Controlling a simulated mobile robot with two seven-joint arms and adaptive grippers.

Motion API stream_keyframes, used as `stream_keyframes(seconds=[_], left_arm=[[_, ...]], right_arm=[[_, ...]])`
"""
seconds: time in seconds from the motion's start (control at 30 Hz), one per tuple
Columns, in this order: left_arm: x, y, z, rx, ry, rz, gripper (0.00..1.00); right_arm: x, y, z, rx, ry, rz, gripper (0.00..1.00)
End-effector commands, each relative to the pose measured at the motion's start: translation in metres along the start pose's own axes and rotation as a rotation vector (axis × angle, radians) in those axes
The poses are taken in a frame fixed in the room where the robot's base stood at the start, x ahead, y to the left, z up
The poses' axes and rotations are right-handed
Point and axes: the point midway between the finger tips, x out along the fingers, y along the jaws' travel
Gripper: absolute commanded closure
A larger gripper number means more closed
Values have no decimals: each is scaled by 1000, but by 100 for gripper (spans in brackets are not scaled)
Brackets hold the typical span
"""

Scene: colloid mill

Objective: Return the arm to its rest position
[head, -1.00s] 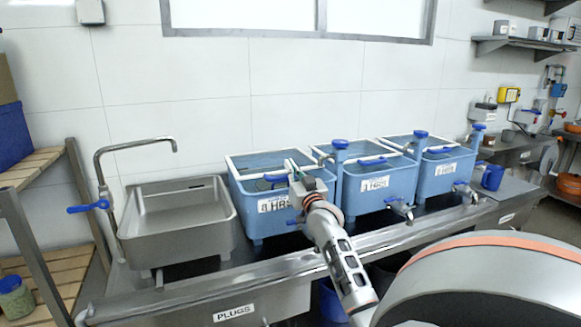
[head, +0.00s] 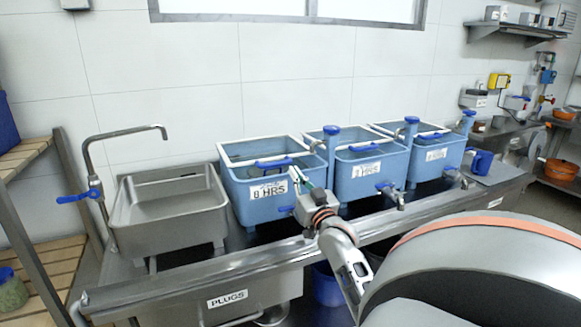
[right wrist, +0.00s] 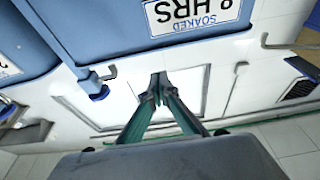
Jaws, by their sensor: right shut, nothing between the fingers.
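My right arm reaches in from the lower right in the head view. Its gripper (head: 298,180) is shut and empty, in front of the right edge of the left blue tub (head: 240,196) labelled "8 HRS". In the right wrist view the green-sided fingers (right wrist: 157,92) meet at their tips with nothing between them. That view also shows the tub's "SOAKED 8 HRS" label (right wrist: 192,14) at the top. I cannot tell the gap between gripper and tub. My left gripper is not in view.
Two more blue tubs (head: 368,176) (head: 435,160) stand to the right on the steel counter (head: 215,268), with blue-handled taps at the front. A steel basin (head: 172,212) and a tall tap (head: 88,165) are at left. A blue mug (head: 481,161) stands at the right end.

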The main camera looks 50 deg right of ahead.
Motion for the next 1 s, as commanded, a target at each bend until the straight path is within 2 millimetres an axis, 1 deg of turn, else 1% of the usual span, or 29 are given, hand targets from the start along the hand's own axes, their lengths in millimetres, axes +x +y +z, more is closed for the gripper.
stream_keyframes(seconds=[0.1,0.37,0.47,0.57,0.67,0.7,0.77,0.8,0.87,0.9,0.97,1.0], left_arm=[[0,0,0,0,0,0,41],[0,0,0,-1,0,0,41],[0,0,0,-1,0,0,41],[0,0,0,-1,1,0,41],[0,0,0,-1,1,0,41],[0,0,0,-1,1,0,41],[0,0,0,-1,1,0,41],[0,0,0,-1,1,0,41],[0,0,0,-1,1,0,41],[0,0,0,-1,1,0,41],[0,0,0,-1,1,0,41],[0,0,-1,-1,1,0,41]], right_arm=[[-7,0,0,0,0,0,100],[-8,0,0,-1,-1,-1,100],[-13,-11,8,-24,-30,-20,100],[-26,-38,33,-90,-113,-70,100],[-54,-76,69,-197,-239,-148,100],[-69,-92,86,-247,-295,-182,100],[-94,-113,108,-324,-378,-233,100],[-113,-126,123,-378,-433,-266,100],[-143,-142,143,-458,-513,-314,100],[-165,-151,155,-513,-566,-346,100],[-198,-162,169,-593,-639,-390,100],[-218,-167,177,-641,-682,-416,100]])
